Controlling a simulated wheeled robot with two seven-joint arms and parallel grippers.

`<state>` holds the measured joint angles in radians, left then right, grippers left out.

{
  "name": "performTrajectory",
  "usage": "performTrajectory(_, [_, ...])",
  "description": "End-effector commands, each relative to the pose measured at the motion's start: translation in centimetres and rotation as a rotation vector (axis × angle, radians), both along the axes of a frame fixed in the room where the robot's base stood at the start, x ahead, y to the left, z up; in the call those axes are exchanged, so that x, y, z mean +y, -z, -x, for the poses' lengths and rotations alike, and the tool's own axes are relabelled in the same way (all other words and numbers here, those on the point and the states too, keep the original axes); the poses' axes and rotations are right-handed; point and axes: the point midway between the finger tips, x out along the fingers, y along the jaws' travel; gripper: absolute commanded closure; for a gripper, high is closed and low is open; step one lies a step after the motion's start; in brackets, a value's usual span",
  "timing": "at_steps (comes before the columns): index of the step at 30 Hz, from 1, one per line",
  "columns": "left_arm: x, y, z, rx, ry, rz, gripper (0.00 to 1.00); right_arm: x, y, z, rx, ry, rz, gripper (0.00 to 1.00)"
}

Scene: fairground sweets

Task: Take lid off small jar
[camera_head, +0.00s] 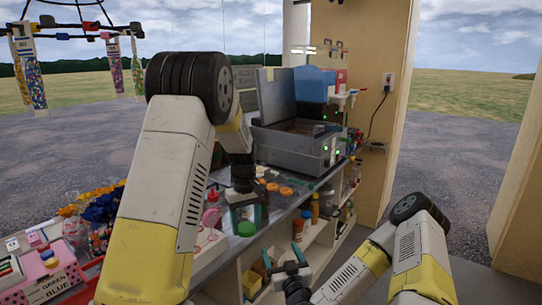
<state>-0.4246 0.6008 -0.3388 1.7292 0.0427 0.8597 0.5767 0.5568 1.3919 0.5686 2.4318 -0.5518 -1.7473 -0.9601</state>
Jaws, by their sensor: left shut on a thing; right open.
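My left arm reaches over the counter, and its dark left gripper (243,184) points down at the top of a small glass jar (246,212) with dark green contents. The gripper is shut at the jar's top, where the lid is. The fingers hide most of the lid, and I cannot tell whether it is still seated on the jar. The jar stands upright on the counter. My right gripper (285,260) is open and empty, low in front of the shelves under the counter.
A grey metal appliance (298,140) with a raised lid stands further back. Bottles line the counter's right side.

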Motion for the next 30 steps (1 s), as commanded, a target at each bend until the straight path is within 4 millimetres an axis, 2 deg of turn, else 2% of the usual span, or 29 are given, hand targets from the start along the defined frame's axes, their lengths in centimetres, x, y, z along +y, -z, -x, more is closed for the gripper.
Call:
performTrajectory(1, [1.2,0.9,1.3,0.005,0.050,0.000,0.92,0.0,0.0,0.0,0.000,0.000,0.000,0.20])
performTrajectory(4, [2.8,2.4,3.0,0.005,0.149,0.000,0.92,0.0,0.0,0.0,0.000,0.000,0.000,0.20])
performTrajectory(17, [7.9,7.1,8.5,0.002,0.467,0.001,0.92,0.0,0.0,0.0,0.000,0.000,0.000,0.20])
performTrajectory(30, [7.7,7.0,8.3,-0.001,0.467,-0.001,0.92,0.5,-0.4,-0.4,0.010,-0.050,0.031,0.20])
